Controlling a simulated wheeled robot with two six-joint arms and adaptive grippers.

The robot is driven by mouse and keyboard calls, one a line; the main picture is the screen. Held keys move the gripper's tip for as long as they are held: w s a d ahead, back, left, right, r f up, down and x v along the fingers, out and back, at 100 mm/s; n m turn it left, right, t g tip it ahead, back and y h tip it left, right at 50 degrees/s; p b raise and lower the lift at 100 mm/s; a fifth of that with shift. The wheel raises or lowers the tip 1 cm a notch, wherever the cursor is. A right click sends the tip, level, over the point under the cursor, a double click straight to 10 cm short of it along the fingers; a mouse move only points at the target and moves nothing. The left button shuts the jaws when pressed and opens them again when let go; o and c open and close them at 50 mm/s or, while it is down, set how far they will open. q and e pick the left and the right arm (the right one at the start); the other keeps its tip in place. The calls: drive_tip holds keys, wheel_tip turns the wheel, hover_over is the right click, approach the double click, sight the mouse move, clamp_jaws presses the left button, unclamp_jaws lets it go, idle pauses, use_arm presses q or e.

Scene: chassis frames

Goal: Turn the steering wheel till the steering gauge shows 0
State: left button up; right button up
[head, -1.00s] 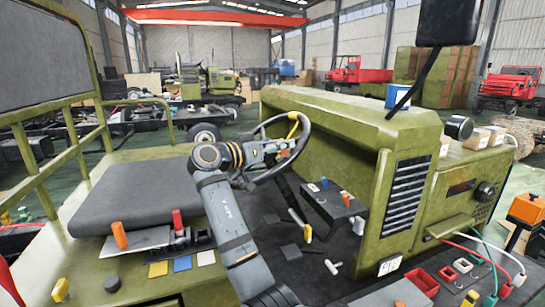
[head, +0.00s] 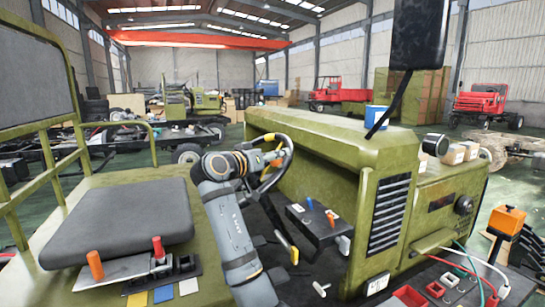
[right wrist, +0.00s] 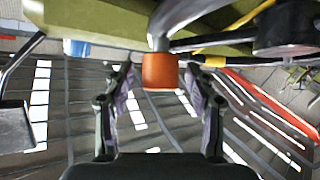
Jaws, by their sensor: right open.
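The dark steering wheel (head: 289,152) stands in front of the green cowl in the head view, partly hidden by my right arm. My right gripper (head: 268,158) is at the wheel's near side. In the right wrist view the open right gripper (right wrist: 159,80) has an orange knob (right wrist: 160,71) on the wheel between its fingertips, with space visible on both sides. A dark hub and spokes (right wrist: 285,35) show at upper right there. I cannot make out the steering gauge or its reading. My left gripper is not in view.
A grey seat (head: 130,218) lies left of my arm. A black lever box (head: 318,222) stands right of the wheel, with a yellow-handled lever (head: 293,255) below. An orange lever (head: 95,265) and a red lever (head: 158,248) stand by the seat. A dark mirror (head: 420,35) hangs at upper right.

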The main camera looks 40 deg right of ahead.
drive_tip(key=shift+a, duration=0.1)
drive_tip(key=v, duration=1.1)
drive_tip(key=shift+s+a, duration=0.15)
drive_tip(key=shift+a, duration=0.2)
